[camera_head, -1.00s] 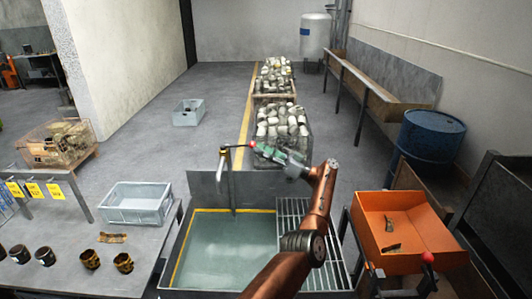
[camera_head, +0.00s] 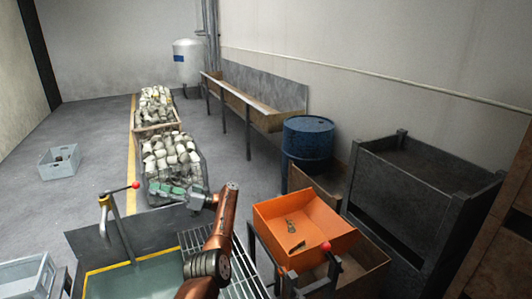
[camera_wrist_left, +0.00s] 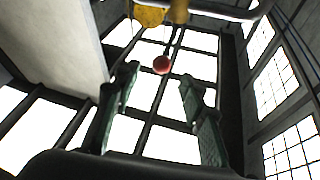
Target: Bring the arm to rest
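My left arm comes up from the bottom of the head view, and its green-fingered left gripper (camera_head: 158,189) points left over the sink area. The fingers are apart in the left wrist view (camera_wrist_left: 160,80), with nothing held between them. A red ball knob (camera_head: 136,185) on the tap lever is just off the fingertips in the head view. In the wrist view the red knob (camera_wrist_left: 162,65) shows between and beyond the fingertips; contact is not visible. My right gripper is not in view.
The tap (camera_head: 105,205) stands at the water tank (camera_head: 140,283), beside a metal grate (camera_head: 240,278). An orange bin (camera_head: 330,233) with metal pieces is at right, near a blue drum (camera_head: 308,140). Crates of pale parts (camera_head: 172,160) stand behind. Open floor (camera_head: 80,125) lies at left.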

